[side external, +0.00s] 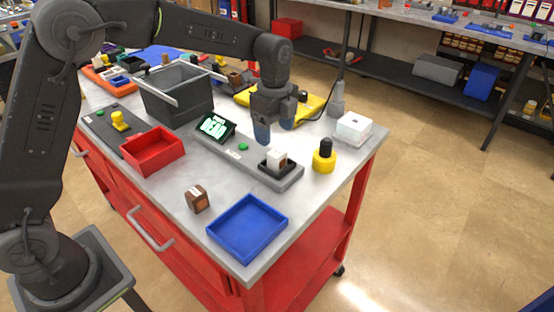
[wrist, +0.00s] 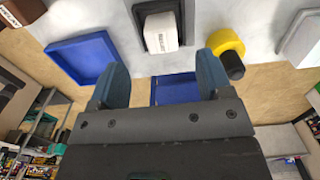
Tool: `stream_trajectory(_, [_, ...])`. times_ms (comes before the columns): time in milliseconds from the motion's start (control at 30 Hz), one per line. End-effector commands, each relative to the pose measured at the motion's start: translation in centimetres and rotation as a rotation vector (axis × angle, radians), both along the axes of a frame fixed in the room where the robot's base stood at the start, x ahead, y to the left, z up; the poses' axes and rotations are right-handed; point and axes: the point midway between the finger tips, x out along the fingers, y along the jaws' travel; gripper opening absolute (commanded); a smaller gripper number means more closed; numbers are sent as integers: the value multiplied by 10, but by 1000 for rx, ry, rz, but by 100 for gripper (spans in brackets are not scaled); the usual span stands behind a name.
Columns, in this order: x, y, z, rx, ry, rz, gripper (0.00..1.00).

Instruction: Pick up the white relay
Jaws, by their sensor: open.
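The white relay (side external: 277,159) sits upright in a dark square socket at the right end of a grey fixture on the bench. In the wrist view, the white relay (wrist: 162,32) shows at the top centre with its dark socket around it, beyond the fingertips. My gripper (side external: 275,134) hangs above the fixture, close to the relay and apart from it. In the wrist view, my gripper (wrist: 160,80) has its two blue fingers spread with nothing between them.
A yellow and black knob (side external: 324,157) and a white box (side external: 353,128) stand right of the relay. A blue tray (side external: 247,229) and a brown relay (side external: 197,199) lie in front. A lit green display (side external: 214,127) is on the fixture's left. A red tray (side external: 152,151) is farther left.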

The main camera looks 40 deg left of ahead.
Motion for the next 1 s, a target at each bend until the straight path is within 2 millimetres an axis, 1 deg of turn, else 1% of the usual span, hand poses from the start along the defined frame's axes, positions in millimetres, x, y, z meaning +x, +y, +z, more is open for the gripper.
stream_trajectory(33, [0,0,-7,0,2,0,72])
stream_trajectory(100, [0,0,-14,0,1,1,72])
stream_trajectory(267, [0,-1,-23,0,2,0,72])
stream_trajectory(500, [1,-6,-57,0,1,1,72])
stream_trajectory(600, [1,-6,-66,0,-1,1,72])
stream_trajectory(867, [1,-6,-69,0,-3,2,72])
stream_trajectory(1000, [1,-6,-69,0,-3,2,61])
